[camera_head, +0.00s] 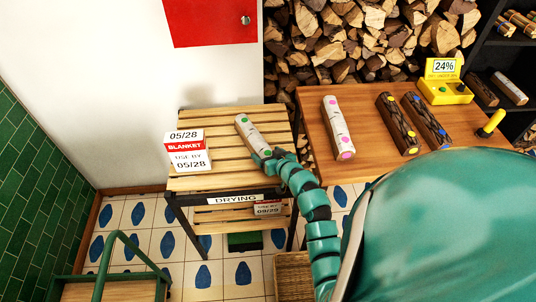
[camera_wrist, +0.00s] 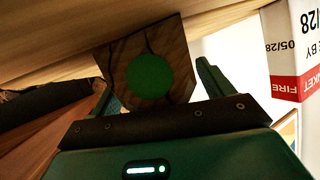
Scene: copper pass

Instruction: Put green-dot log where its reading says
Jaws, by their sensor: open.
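The green-dot log (camera_head: 250,134), pale-barked, lies on the slatted top of the rack labelled DRYING (camera_head: 236,199). In the wrist view its brown end face with a large green dot (camera_wrist: 151,76) shows between my fingers. My gripper (camera_head: 272,156) is open at the log's near end, one finger on each side; I cannot tell whether they touch it. The yellow meter (camera_head: 444,91) on the wooden table (camera_head: 365,160) displays 24%. A small green light shows on it.
A FIRE BLANKET box (camera_head: 187,151) stands left of the log. The table holds a pink-dot log (camera_head: 338,125), a yellow-dot log (camera_head: 397,122) and a blue-dot log (camera_head: 427,121). Dark shelves (camera_head: 490,55) hold more logs. A woodpile (camera_head: 365,40) is behind. A wicker basket (camera_head: 293,275) stands below.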

